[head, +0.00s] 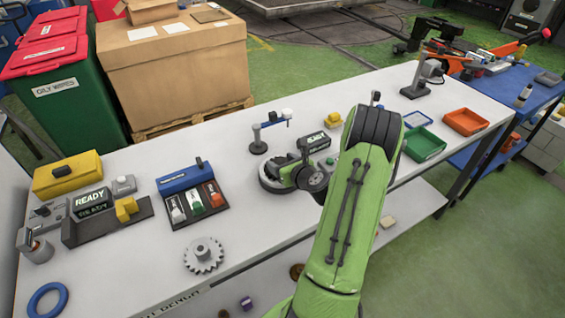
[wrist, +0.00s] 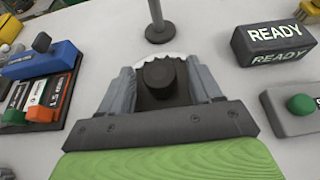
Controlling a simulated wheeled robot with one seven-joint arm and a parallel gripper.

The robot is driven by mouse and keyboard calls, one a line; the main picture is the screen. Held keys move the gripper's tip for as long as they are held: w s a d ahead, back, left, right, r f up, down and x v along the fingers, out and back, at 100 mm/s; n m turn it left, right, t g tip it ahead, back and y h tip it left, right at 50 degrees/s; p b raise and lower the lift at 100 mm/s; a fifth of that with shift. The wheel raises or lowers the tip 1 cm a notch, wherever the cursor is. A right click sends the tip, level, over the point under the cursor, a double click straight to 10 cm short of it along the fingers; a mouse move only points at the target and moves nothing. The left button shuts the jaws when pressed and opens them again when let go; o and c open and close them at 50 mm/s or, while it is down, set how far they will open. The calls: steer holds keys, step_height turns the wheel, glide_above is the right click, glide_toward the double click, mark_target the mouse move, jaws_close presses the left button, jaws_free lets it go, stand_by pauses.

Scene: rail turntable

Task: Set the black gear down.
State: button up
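My gripper (wrist: 161,82) points down over the middle of the white table in the wrist view. Its two grey fingers lie against both sides of a black gear (wrist: 160,76) with a round hub, and look shut on it. A pale toothed edge (wrist: 158,57) shows just beyond it; I cannot tell what that belongs to. In the head view my gripper (head: 288,174) is over a dark round base (head: 270,188), partly hidden by my arm. Whether the black gear touches this base is hidden. A separate grey gear (head: 203,255) lies flat at the front left.
A small post (head: 258,147) stands just behind the round base. A READY display (wrist: 275,40) and a green button box (wrist: 298,108) are close on the right. A blue case with coloured pieces (head: 193,190) is left. Green (head: 423,143) and orange (head: 466,121) trays lie right.

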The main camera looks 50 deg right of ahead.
steer(key=shift+r, duration=0.25)
steer(key=b+v, duration=0.2)
steer(key=v, duration=0.9)
steer(key=w+a+r+n+g+y, duration=0.1)
steer(key=w+a+n+g+y, duration=0.15)
steer(key=a+n, duration=0.7)
steer(key=w+a+n+g+y, duration=0.1)
steer(key=a+n+g+y, duration=0.15)
steer(key=a+n, duration=0.7)
steer(key=s+a+r+n+g, duration=0.1)
steer(key=s+a+r+n, duration=0.3)
steer(key=n, duration=0.6)
steer(key=s+a+r+n+g, duration=0.1)
steer(key=s+a+r+n, duration=0.3)
steer(key=s+n, duration=0.5)
steer(key=shift+s+a+r+n+h+b, duration=0.4)
steer(key=shift+a+n, duration=0.4)
steer(key=shift+a, duration=0.4)
steer(key=shift+w, duration=0.1)
